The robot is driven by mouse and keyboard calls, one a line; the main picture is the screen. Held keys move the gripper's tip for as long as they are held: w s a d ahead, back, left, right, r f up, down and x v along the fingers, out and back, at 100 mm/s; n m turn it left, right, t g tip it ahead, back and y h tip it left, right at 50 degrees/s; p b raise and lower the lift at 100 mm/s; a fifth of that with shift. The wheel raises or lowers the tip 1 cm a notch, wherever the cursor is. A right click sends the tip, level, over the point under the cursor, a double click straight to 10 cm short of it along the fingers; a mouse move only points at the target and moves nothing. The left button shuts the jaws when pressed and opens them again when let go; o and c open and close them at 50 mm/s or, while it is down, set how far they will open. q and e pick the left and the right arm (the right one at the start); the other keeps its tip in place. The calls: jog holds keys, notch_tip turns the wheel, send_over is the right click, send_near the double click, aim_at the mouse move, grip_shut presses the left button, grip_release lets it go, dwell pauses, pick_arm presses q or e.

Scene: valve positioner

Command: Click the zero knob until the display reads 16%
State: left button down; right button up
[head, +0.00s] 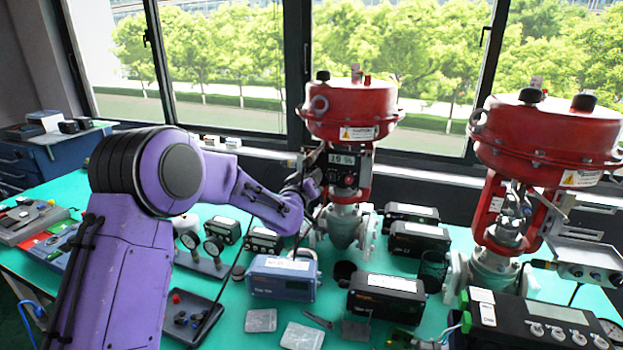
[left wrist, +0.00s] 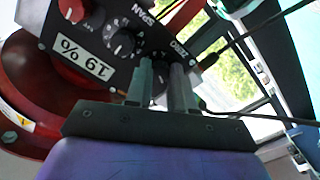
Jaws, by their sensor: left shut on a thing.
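The positioner's dark panel (left wrist: 92,45) faces my left wrist camera upside down. Its white display (left wrist: 83,62) reads 19 %; the display also shows in the head view (head: 342,159). The zero knob (left wrist: 160,76) is by the ZERO label, mostly hidden between my left gripper's fingers (left wrist: 161,72). The left gripper is shut on this knob. In the head view the left gripper (head: 314,165) is at the panel's left side, under the red actuator. The span knob (left wrist: 122,43) and a red knob (left wrist: 72,10) sit beside it, untouched. My right gripper is not in view.
The red valve actuator (head: 352,112) stands above the panel. A second red valve (head: 545,140) stands at right. Below, the green table holds a blue instrument box (head: 283,278), black boxes (head: 386,298), gauges (head: 213,246) and a dark tray (head: 192,318). Windows are behind.

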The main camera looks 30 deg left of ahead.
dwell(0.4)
pick_arm(q)
jog(key=c, duration=1.2)
grip_release()
jog(key=shift+c, duration=0.2)
jog(key=shift+s, duration=0.1)
jog(key=b+v, duration=0.2)
jog(key=v, duration=0.8)
jog(key=shift+s, duration=0.15)
